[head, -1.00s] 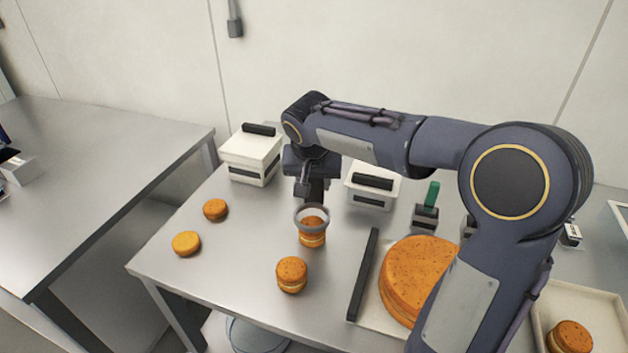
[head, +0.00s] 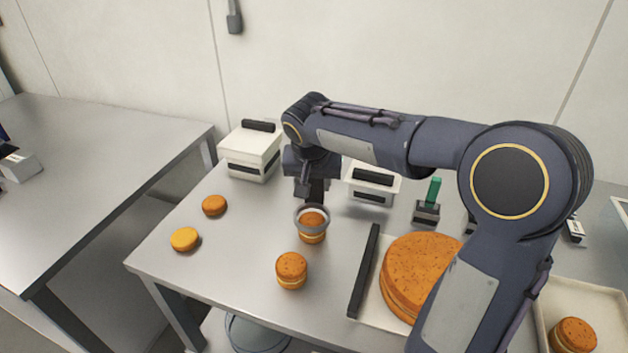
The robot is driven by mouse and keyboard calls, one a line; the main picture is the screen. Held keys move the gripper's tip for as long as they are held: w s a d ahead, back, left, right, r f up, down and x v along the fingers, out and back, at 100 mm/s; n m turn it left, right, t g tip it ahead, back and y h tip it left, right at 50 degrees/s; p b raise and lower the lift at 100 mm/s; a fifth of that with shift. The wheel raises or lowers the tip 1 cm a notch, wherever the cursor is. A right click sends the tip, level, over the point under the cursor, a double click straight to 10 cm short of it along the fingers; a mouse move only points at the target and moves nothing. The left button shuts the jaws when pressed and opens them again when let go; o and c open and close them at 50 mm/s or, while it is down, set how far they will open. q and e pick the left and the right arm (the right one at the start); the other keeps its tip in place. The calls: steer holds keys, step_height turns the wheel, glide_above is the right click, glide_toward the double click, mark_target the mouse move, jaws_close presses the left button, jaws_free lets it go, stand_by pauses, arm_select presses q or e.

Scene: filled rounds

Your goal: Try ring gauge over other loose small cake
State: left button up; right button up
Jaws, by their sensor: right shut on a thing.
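My right gripper (head: 313,197) is shut on the grey ring gauge (head: 298,217) and points down over the table. The ring is around or just above the top of a small layered cake (head: 313,237); I cannot tell how far down it sits. Another small layered cake (head: 291,270) stands apart, nearer the front edge. Two flatter cake pieces, one brown (head: 214,205) and one yellow (head: 185,239), lie at the left of the table. My left gripper is not in view.
A large round cake (head: 415,275) sits on a board with a dark bar (head: 364,270) beside it. White boxes with dark handles (head: 250,152) (head: 373,184) stand at the back. A green-handled tool (head: 430,200) stands behind the large cake. A tray at right holds a small cake (head: 573,336).

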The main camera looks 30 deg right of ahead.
mark_target(314, 194)
steer(key=shift+f+b, duration=2.1)
steer(key=shift+f, duration=0.45)
steer(key=shift+r, duration=0.2)
stand_by(0.9)
steer(key=shift+r+p, duration=3.9)
steer(key=shift+r, duration=0.9)
steer(key=shift+f, duration=0.1)
